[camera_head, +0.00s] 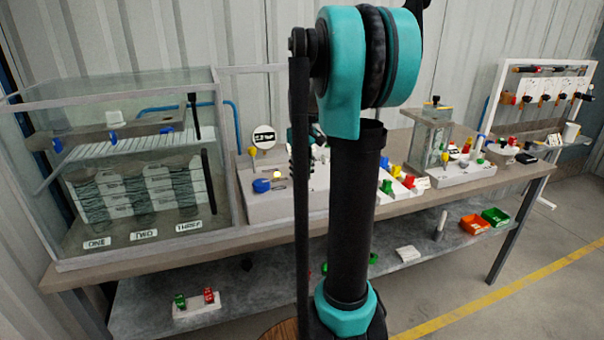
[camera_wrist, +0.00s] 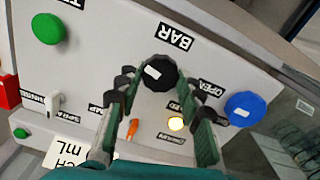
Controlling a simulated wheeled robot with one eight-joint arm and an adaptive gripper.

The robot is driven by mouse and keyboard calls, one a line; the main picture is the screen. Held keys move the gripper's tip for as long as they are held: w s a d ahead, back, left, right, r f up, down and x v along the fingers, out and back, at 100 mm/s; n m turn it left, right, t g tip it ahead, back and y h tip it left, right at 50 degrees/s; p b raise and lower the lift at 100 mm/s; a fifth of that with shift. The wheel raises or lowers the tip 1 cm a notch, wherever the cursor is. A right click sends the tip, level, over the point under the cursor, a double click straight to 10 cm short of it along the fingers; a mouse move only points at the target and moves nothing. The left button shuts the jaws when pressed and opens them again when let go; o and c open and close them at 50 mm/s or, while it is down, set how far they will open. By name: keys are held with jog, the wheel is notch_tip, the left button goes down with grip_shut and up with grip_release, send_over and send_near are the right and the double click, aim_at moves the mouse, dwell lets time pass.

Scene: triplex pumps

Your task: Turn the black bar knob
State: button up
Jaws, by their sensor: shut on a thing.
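The black bar knob (camera_wrist: 160,73) is a round, ridged black dial with a white mark, on a pale panel (camera_wrist: 110,52) under a "BAR" label (camera_wrist: 173,37) in the wrist view. My gripper (camera_wrist: 159,79) has its two green-and-black fingers on either side of the knob, shut on it. The knob's far side shows past the fingertips. In the head view my own arm covers the middle of the bench, and I cannot make out the knob there.
A glass tank (camera_head: 222,150) stands left on the bench (camera_head: 262,236); a smaller clear tank (camera_head: 429,140) stands right.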

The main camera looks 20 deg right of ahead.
jog(key=m, duration=1.4)
jog(key=shift+m, duration=0.3)
jog(key=m, duration=0.3)
jog(key=shift+d+m, duration=0.1)
jog(key=shift+m, duration=0.2)
jog(key=m, duration=0.3)
jog(key=shift+m, duration=0.4)
jog(key=m, duration=0.3)
jog(key=shift+m, duration=2.1)
